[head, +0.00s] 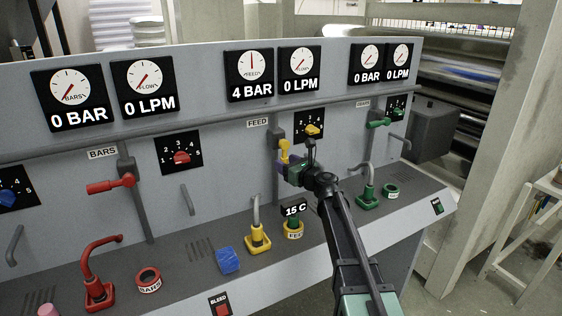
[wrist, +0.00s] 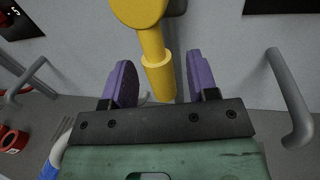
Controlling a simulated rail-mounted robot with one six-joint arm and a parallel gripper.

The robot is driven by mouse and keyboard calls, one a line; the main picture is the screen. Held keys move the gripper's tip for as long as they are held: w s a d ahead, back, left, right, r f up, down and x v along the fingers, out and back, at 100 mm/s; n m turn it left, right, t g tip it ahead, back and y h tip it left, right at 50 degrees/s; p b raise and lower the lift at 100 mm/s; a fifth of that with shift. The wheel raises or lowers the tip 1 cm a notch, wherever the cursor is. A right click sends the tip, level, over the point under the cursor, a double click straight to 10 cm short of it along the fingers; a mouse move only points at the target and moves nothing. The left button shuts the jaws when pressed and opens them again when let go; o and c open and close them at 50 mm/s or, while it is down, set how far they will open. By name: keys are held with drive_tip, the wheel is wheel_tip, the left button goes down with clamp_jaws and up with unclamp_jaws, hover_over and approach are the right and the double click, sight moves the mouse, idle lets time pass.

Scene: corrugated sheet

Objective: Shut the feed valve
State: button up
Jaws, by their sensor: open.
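The yellow feed valve lever (head: 284,150) is on the panel below the FEED label (head: 257,123). Its handle hangs down along the pipe. In the wrist view the lever (wrist: 158,75) comes down from its round yellow hub into the gap between my purple fingers. My gripper (head: 284,168) is open at the lever's lower end, one finger on each side (wrist: 160,82). I see gaps beside the handle, and neither finger appears to touch it. The feed pressure gauge (head: 250,75) reads 4 BAR, and the flow gauge (head: 301,69) beside it reads 0 LPM.
A red lever (head: 110,185) under BARS points left, and a green lever (head: 379,123) is at the right. A yellow dial (head: 312,131) sits close above my wrist. Grey bar handles (wrist: 290,97) stick out nearby. A yellow spout (head: 258,238) and blue sponge (head: 228,260) are on the ledge.

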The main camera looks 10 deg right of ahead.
drive_tip(key=x, duration=0.3)
clamp_jaws()
idle(0.3)
drive_tip(key=shift+a, duration=0.1)
drive_tip(key=shift+s+a+r+m+t, duration=0.25)
drive_tip(key=shift+a+m, duration=0.3)
drive_tip(key=shift+m, duration=0.75)
drive_tip(key=shift+s+a+r+m+t, duration=0.1)
drive_tip(key=shift+a+r+m+t, duration=0.15)
drive_tip(key=shift+a+m, duration=0.7)
drive_tip(key=shift+s+a+r+m+t, duration=0.2)
drive_tip(key=shift+r+m, duration=0.05)
drive_tip(key=shift+m, duration=1.4)
